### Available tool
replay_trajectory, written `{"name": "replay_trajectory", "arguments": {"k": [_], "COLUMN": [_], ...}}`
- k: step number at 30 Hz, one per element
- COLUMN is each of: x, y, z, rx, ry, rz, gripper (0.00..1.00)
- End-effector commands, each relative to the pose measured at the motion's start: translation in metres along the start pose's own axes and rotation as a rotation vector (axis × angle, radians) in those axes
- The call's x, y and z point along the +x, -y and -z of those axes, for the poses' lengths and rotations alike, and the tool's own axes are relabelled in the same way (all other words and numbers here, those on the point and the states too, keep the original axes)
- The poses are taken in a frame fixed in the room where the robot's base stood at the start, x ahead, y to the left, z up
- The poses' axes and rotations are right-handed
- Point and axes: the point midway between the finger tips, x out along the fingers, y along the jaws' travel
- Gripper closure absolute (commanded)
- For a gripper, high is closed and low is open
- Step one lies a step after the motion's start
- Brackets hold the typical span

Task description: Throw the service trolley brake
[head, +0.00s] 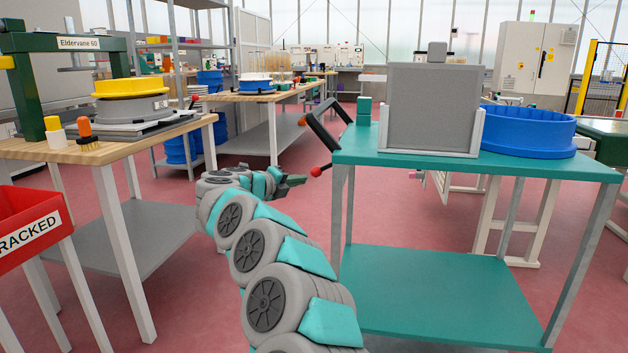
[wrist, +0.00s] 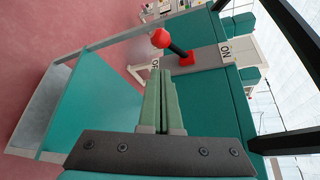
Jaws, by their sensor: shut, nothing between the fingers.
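The service trolley (head: 430,302) is teal with grey legs, at the right of the head view. Its brake lever (head: 321,171) shows a red knob at the trolley's left edge. In the wrist view the brake lever (wrist: 178,48) is a black rod with a red knob and red pivot, on a grey plate (wrist: 209,57). The plate has a sideways label at each end; the right one seems to read ON, the left is partly covered. My gripper (head: 303,179) is left of the knob, apart from it. In the wrist view my gripper (wrist: 166,72) is shut and empty, its tips just short of the lever.
The trolley carries a grey panel (head: 433,108), a blue round tub (head: 528,131) and a black handle (head: 326,127) at its left end. A wooden bench (head: 85,152) and a red bin (head: 27,217) stand left. Red floor is open between bench and trolley.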

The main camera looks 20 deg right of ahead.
Motion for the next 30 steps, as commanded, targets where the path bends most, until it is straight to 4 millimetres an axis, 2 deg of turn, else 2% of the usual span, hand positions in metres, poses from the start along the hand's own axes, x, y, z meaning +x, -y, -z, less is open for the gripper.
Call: {"name": "replay_trajectory", "arguments": {"k": [14, 30], "x": [0.006, 0.076], "y": [-0.001, 0.001], "z": [0.003, 0.003], "rx": [0.002, 0.000], "ry": [-0.010, -0.009], "rz": [0.001, 0.005], "gripper": [1.00, 1.00]}}
